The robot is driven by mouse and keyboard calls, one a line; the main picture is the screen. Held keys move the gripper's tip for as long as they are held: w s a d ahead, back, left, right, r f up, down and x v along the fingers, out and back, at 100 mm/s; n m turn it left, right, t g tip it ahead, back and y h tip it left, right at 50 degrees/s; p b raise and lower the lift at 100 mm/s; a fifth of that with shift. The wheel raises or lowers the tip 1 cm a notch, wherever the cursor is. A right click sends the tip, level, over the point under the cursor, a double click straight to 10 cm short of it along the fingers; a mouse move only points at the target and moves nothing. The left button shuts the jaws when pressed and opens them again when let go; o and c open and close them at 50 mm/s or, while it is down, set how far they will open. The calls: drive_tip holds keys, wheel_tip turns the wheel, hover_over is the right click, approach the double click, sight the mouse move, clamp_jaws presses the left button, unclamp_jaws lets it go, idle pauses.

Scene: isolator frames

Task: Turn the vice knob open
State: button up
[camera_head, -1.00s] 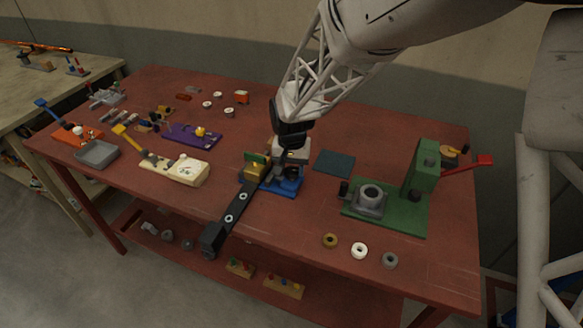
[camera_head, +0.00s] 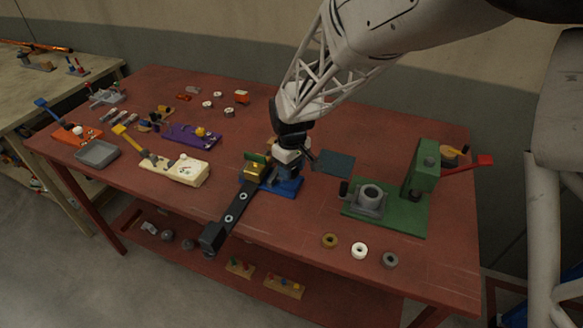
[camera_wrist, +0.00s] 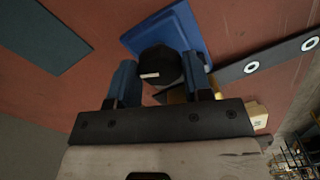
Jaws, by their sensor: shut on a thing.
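The vice stands near the front middle of the red table. Its blue base (camera_head: 287,187) shows under my gripper, and the base also shows in the wrist view (camera_wrist: 188,24). A dark round knob (camera_wrist: 158,62) with a small white mark sits between the two fingers of my gripper (camera_wrist: 160,80). The fingers are shut on the knob, one on each side. In the head view my gripper (camera_head: 291,165) comes down from above and hides the knob. A brass-coloured block (camera_head: 253,171) and a green plate (camera_head: 256,157) are on the left of the vice.
A black bar (camera_head: 236,208) with white-ringed holes runs from the vice past the table's front edge. A dark teal mat (camera_head: 334,161) lies right of the vice. A green press (camera_head: 423,172) stands further right. A purple fixture (camera_head: 187,134) and a cream fixture (camera_head: 185,172) are left.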

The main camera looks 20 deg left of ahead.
drive_tip(key=n, duration=0.4)
drive_tip(key=shift+r, duration=0.1)
idle(0.3)
drive_tip(key=o, duration=0.9)
drive_tip(key=shift+r, duration=3.85)
